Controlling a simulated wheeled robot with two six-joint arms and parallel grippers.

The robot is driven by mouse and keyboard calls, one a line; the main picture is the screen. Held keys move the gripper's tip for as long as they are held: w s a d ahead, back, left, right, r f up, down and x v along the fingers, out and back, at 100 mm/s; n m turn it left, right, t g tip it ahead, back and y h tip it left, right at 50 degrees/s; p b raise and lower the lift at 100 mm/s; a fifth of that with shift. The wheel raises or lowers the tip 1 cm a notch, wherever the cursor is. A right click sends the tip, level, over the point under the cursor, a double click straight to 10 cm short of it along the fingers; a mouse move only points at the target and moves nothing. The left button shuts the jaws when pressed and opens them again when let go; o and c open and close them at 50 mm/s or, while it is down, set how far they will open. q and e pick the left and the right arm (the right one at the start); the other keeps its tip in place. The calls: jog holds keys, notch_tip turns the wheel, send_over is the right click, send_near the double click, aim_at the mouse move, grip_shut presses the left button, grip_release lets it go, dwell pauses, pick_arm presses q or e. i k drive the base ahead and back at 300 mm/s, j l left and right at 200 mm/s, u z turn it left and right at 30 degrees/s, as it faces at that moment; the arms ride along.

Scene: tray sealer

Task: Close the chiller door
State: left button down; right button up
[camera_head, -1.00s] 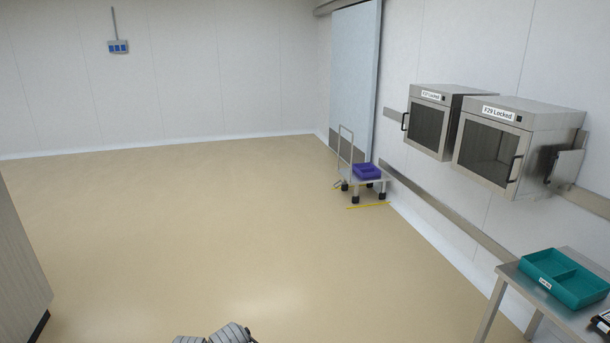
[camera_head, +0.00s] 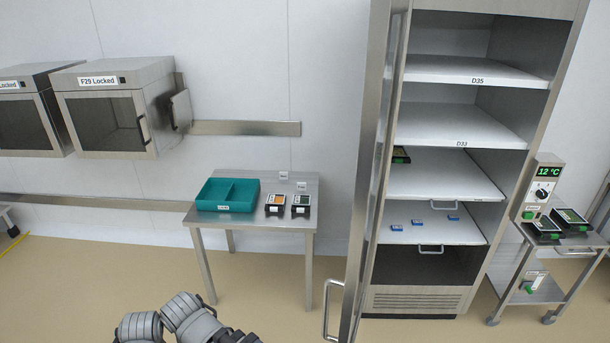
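The chiller is a tall steel cabinet with white shelves (camera_head: 462,122), some labelled D35 and D33. Its door (camera_head: 376,150) stands open, seen nearly edge-on at the cabinet's left side, with a bar handle (camera_head: 331,309) low on it. A dark item with a green edge lies on the middle shelf, and several small blue items lie on the shelf below. Grey jointed parts of my arm show at the bottom edge, left of the door and apart from it. No gripper fingertips are in view.
A steel table (camera_head: 310,205) with a teal divided tray (camera_head: 228,208) and two small devices stands left of the door. Locked wall cabinets (camera_head: 115,105) hang further left. A cart (camera_head: 568,243) with a 12 °C display stands right of the chiller. Some floor in front is clear.

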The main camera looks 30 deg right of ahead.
aim_at(376, 135)
jog(key=i+j+z, duration=0.1)
jog(key=z, duration=0.35)
jog(key=i+j+z, duration=0.2)
jog(key=z, duration=0.25)
jog(key=i+j+z, duration=0.1)
jog(key=z, duration=0.3)
jog(key=j+z, duration=0.45)
jog(key=i+j+z, duration=0.1)
jog(key=z, duration=0.35)
jog(key=k+j+u, duration=0.15)
jog(key=u, duration=0.25)
jog(key=k+j+u, duration=0.1)
jog(key=u, duration=0.35)
